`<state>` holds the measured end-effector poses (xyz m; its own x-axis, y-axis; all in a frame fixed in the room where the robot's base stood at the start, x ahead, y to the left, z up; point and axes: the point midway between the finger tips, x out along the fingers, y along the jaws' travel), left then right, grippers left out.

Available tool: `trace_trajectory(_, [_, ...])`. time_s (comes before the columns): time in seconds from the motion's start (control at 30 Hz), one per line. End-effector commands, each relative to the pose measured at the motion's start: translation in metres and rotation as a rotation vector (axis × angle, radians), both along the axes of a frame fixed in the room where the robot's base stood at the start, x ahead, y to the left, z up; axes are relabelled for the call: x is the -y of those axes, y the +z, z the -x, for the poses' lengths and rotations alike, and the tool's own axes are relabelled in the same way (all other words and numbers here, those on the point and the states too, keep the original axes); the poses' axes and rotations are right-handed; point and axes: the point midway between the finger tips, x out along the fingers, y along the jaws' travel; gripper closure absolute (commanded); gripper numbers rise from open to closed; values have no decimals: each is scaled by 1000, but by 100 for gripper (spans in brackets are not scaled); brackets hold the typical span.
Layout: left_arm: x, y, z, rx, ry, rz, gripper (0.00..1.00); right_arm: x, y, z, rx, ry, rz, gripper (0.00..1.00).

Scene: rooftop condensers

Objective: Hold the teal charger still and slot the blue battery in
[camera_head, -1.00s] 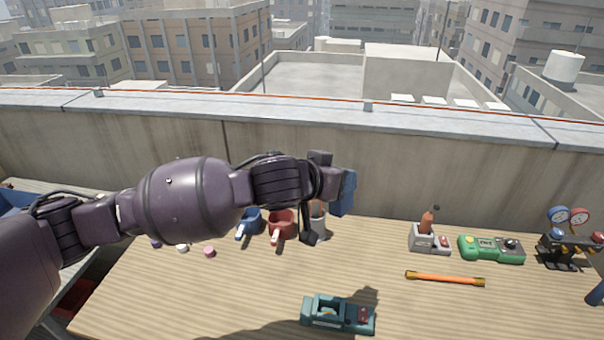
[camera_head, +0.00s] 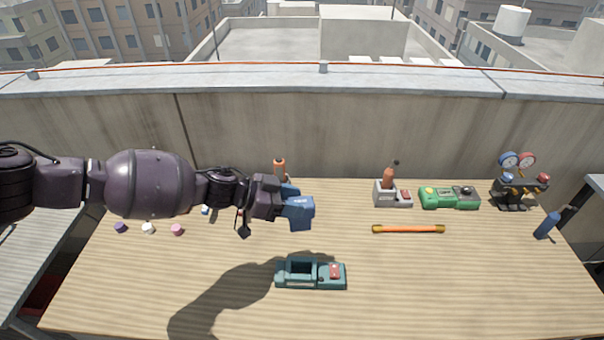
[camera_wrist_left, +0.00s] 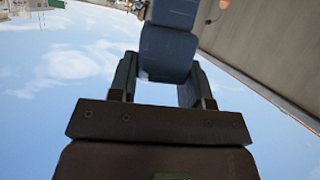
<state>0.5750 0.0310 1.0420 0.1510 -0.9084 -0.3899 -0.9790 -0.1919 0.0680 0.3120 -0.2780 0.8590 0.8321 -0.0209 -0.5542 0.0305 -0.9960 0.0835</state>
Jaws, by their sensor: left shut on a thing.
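The teal charger (camera_head: 333,283) lies on the wooden table near the front middle. It has an open slot on its left part and a red patch on its right part. My left gripper (camera_head: 281,205) is shut on the blue battery (camera_head: 299,211) and holds it in the air, behind and above the charger, apart from it. The left wrist view also shows the blue battery (camera_wrist_left: 168,50) between the two fingers (camera_wrist_left: 160,78). My right gripper is not in view.
An orange rod (camera_head: 408,229) lies right of the battery. A grey charger (camera_head: 392,199), a green device (camera_head: 449,198) and a gauge set (camera_head: 520,190) stand at the back right. Small caps (camera_head: 148,229) lie at left. The table's front right is clear.

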Motion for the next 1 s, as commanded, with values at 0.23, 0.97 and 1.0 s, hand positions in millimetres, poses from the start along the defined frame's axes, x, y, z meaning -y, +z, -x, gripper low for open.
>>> trace_trajectory(0.23, [1, 5, 32, 44, -207, 19, 87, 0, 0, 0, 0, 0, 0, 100])
trace_trajectory(0.97, [2, -79, 34, 68, -214, 29, 87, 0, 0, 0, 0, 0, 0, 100])
trace_trajectory(1.0, [2, -84, 34, 69, -215, 30, 87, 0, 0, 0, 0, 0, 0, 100])
